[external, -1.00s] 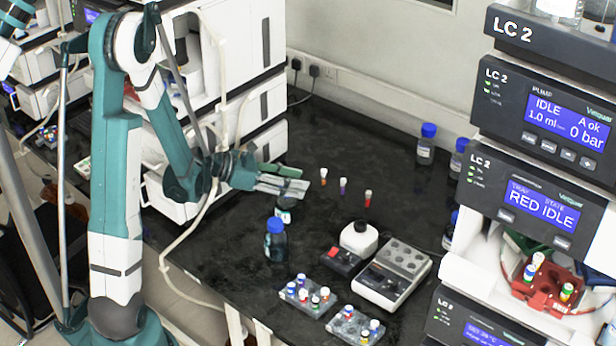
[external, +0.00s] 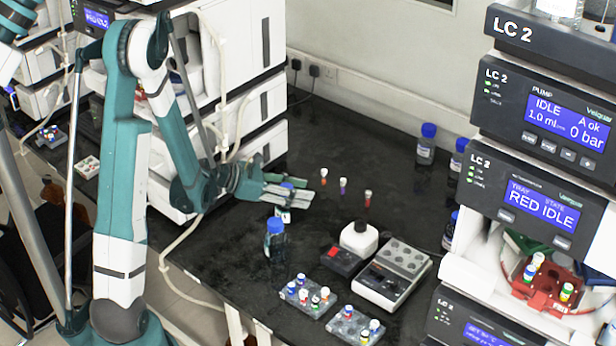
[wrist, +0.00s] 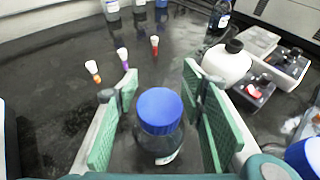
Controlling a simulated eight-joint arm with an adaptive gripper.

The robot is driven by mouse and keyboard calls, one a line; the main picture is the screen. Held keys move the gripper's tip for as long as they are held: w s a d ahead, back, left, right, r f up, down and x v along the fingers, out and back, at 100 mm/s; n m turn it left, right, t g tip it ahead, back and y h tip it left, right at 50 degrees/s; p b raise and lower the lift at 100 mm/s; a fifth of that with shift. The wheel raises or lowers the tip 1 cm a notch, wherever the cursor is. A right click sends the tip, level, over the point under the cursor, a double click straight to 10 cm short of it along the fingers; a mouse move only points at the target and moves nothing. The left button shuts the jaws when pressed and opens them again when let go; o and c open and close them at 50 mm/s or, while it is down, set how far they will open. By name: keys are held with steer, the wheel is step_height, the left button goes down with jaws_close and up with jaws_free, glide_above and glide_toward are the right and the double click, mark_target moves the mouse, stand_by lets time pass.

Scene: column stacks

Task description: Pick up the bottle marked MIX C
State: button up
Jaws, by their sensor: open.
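A dark glass bottle with a blue cap (wrist: 160,112) stands upright between the two fingers of my gripper (wrist: 160,82) in the wrist view. The fingers are open, with a gap on both sides of the bottle. In the external view my gripper (external: 296,190) is low over the bench, around this bottle (external: 283,215), whose cap shows between the fingers. A second blue-capped bottle (external: 275,241) stands nearer the front edge; its cap (wrist: 306,155) shows at the wrist view's lower right.
Three small capped vials (external: 343,187) stand beyond the fingers. A white bottle with a black cap (external: 359,239), a grey block device (external: 392,274) and vial racks (external: 307,296) are to the right. More blue-capped bottles (external: 426,145) stand at the back. The middle back bench is clear.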

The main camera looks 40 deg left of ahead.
steer(key=shift+w+d+f, duration=0.25)
steer(key=shift+w+d, duration=0.1)
steer(key=shift+w, duration=0.15)
